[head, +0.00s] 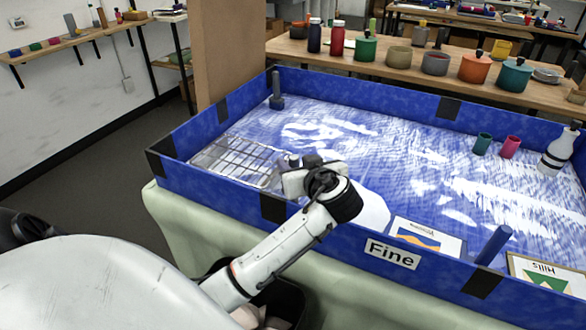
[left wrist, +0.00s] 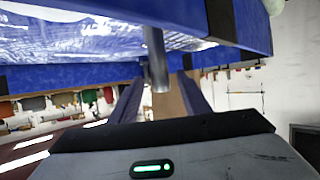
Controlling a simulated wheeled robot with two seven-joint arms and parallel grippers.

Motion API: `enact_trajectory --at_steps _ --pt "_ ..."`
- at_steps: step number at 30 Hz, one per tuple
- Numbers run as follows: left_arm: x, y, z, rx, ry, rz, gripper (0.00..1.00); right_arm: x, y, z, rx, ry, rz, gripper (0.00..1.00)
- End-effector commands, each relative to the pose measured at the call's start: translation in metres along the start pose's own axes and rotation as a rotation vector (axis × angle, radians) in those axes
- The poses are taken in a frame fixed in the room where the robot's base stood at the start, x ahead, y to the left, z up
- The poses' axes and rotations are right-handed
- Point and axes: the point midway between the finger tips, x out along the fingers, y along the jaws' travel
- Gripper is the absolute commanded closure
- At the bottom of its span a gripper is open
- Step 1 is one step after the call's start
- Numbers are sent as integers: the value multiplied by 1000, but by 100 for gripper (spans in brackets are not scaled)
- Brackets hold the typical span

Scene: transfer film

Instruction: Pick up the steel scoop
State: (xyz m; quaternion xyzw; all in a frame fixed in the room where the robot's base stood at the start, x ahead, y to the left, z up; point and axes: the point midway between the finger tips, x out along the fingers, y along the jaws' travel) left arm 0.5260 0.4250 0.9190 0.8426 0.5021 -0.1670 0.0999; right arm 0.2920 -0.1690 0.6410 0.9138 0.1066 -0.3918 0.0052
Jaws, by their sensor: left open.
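My left gripper (head: 290,163) is over the tray's near left part, apart from the cylinder and nearer to me. In the left wrist view, which is upside down, a grey metal cylinder (left wrist: 157,62) shows between the two open fingers (left wrist: 160,88), beyond their tips. The gripper is empty. My right gripper is not in view.
A wire grid (head: 236,160) lies in the tray's left end. Teal (head: 482,143) and pink (head: 510,147) cups and a white bottle (head: 558,150) stand at the right. A blue cylinder (head: 495,244) leans by the near wall. Pots line the table behind. The tray's middle is mostly clear.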

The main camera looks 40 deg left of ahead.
Motion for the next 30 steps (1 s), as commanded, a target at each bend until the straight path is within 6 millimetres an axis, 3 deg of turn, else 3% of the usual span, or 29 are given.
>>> enact_trajectory --at_steps 13,22,30 --pt "52 -3 4 2 0 -1 57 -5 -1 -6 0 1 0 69" --pt "56 -2 6 0 -1 1 57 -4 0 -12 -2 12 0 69" --pt "56 -2 6 0 -1 1 100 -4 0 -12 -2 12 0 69"
